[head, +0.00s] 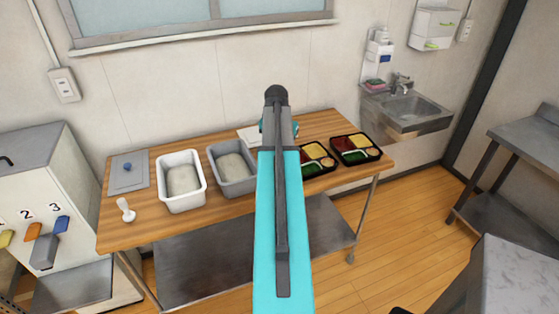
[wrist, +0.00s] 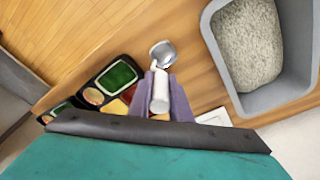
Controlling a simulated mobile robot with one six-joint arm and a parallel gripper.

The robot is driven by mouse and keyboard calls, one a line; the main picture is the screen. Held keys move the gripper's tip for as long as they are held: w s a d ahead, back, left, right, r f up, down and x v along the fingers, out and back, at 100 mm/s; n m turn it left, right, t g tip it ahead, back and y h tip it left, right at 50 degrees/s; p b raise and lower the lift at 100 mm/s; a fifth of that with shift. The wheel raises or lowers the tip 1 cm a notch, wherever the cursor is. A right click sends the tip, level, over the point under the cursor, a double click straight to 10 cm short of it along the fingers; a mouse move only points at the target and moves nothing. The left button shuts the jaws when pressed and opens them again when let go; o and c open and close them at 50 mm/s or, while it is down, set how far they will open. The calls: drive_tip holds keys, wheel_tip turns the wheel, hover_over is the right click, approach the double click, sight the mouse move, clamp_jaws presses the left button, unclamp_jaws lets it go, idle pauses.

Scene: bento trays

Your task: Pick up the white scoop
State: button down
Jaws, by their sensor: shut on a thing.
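A scoop (wrist: 163,54) with a white handle and a shiny grey bowl shows in the wrist view. My gripper (wrist: 160,82) has its purple fingers shut on the white handle, with the bowl beyond the fingertips. The scoop is over the wooden table; I cannot tell its height. In the head view my arm hides the gripper and the held scoop. A small white upright tool (head: 126,210) stands at the table's left front, apart from my gripper; its exact kind is too small to tell.
On the wooden table (head: 135,234) stand a white tub (head: 203,188) and a grey tub (head: 250,184), also in the wrist view (wrist: 220,68), holding pale grain. Two black bento trays (head: 377,153) with food are at the right.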

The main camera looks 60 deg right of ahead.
drive_tip(key=shift+r, duration=0.1)
drive_tip(key=shift+r+b, duration=0.75)
drive_tip(key=shift+r, duration=0.75)
drive_tip(key=s+a+r+b, duration=0.1)
drive_tip(key=s+a+b, duration=0.3)
drive_tip(key=s+a, duration=0.6)
drive_tip(key=shift+s+a+r, duration=0.4)
drive_tip(key=shift+s, duration=0.5)
